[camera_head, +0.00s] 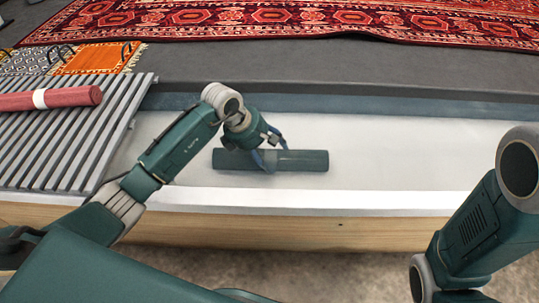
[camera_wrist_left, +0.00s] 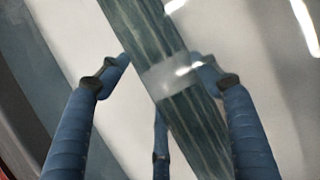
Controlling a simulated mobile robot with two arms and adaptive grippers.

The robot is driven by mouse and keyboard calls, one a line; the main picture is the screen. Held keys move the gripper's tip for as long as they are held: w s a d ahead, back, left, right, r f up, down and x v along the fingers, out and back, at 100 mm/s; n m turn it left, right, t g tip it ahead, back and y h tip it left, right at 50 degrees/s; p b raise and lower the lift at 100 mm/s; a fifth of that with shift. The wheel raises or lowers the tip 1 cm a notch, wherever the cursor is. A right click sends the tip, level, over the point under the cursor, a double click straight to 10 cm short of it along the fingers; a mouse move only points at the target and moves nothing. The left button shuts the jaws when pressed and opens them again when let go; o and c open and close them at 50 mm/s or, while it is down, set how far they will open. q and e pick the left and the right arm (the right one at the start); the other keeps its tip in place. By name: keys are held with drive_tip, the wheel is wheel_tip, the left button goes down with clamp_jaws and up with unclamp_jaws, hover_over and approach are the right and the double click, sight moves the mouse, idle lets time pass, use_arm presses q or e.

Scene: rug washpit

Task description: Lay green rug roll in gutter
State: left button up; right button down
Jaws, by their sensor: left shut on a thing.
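The green rug roll (camera_head: 305,161) lies level, left to right, over the pale floor of the gutter (camera_head: 420,160). I cannot tell whether it touches that floor. My left gripper (camera_head: 270,158) comes down on the roll from above, near its middle, and is shut on it. In the left wrist view the roll (camera_wrist_left: 150,40) runs diagonally between the blue fingers (camera_wrist_left: 165,78), with a clear band around it. My right arm shows at the right edge of the head view, but its gripper is out of the picture.
A grey slatted rack (camera_head: 75,135) stands at the left with a red rug roll (camera_head: 70,96) on it. A wooden edge (camera_head: 300,232) runs along the front. Patterned red rugs (camera_head: 300,18) lie at the back. The gutter to the right of the green roll is clear.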

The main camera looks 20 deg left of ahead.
use_arm(q)
drive_tip(key=o, duration=1.5)
